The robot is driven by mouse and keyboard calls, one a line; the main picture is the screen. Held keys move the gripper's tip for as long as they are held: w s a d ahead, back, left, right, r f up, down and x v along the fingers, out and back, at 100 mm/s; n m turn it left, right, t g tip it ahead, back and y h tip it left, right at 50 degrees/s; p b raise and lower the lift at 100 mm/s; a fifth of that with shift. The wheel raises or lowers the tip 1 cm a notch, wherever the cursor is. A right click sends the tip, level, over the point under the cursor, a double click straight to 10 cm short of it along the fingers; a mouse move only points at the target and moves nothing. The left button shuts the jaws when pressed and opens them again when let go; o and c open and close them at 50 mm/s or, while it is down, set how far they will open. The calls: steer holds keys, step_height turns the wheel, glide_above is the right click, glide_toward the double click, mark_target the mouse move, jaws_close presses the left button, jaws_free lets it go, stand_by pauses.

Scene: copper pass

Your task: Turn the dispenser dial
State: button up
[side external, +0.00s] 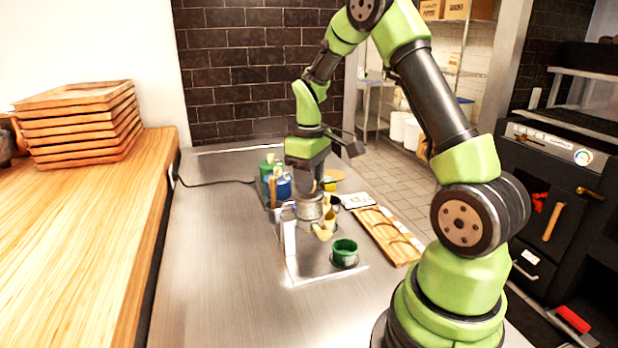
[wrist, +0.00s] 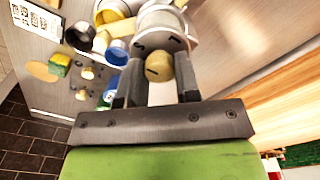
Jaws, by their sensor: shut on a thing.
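The dispenser (side external: 309,207) is a grey metal cylinder with a pale yellow spout (side external: 323,233), standing on a metal base plate on the steel counter. My gripper (side external: 307,190) points down onto its top. In the wrist view, my two fingers (wrist: 159,68) are shut on the dispenser dial, at the grey metal top (wrist: 160,42) with dark marks. A rounded tan knob (wrist: 159,67) shows between the fingers. In the side view, the gripper hides the dial. A green cup (side external: 345,253) stands on the base plate, in front and to the right of the spout.
Blue (side external: 281,186) and green containers (side external: 267,166) stand close behind the dispenser. A wooden rack (side external: 388,235) and a small white device (side external: 357,200) lie to its right. A thin white upright panel (side external: 290,238) stands at its left. The counter's left part is clear except for a black cable.

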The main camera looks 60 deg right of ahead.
steer(key=shift+r, duration=0.1)
steer(key=o, duration=0.9)
step_height(320, 180, up, 9)
steer(key=shift+f, duration=0.1)
steer(key=shift+r, duration=0.55)
